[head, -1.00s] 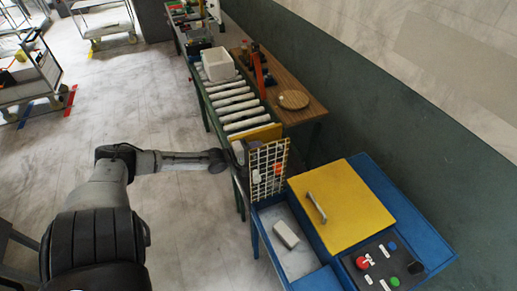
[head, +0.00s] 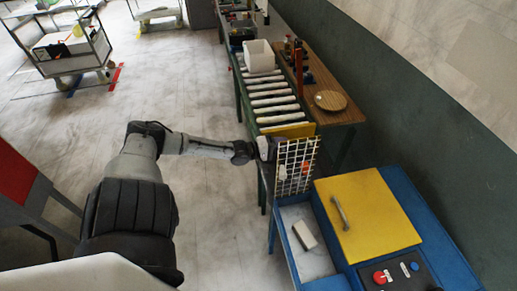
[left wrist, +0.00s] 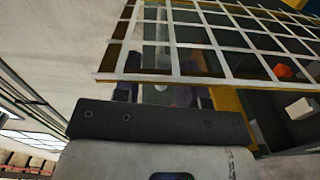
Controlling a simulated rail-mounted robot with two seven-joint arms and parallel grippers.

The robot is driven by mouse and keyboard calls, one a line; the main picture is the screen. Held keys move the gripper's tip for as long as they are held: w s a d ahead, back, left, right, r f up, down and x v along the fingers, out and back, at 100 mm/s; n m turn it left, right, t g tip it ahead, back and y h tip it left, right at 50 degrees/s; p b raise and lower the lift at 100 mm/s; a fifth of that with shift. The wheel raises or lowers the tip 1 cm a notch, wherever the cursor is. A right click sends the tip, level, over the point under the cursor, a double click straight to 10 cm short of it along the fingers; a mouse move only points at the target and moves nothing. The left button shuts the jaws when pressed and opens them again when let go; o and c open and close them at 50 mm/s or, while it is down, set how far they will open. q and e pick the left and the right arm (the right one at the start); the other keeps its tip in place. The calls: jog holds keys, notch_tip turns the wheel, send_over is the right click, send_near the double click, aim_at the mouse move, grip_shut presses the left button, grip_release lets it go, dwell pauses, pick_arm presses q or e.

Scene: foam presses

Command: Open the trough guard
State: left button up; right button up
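The trough guard (head: 296,165), a pale wire grid with a yellowish edge, stands upright at the far end of the blue trough (head: 318,262) in the head view. The trough lies uncovered, with a pale block (head: 304,234) in it. My left gripper (head: 268,148) is at the guard's left side, partly hidden behind the grid. In the left wrist view the grid (left wrist: 215,45) spans the top, in front of the dark fingers (left wrist: 165,93). The grid and shadow hide the fingertips, so I cannot tell their opening or any grip. My right gripper is not in view.
A yellow lid with a handle (head: 370,212) and a control panel with a red button (head: 381,277) sit right of the trough. A roller conveyor (head: 273,97) with a white bin (head: 259,57) runs behind the guard.

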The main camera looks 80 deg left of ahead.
pick_arm(q)
jog(key=s, duration=1.1)
jog(key=shift+a, duration=0.15)
dwell(0.4)
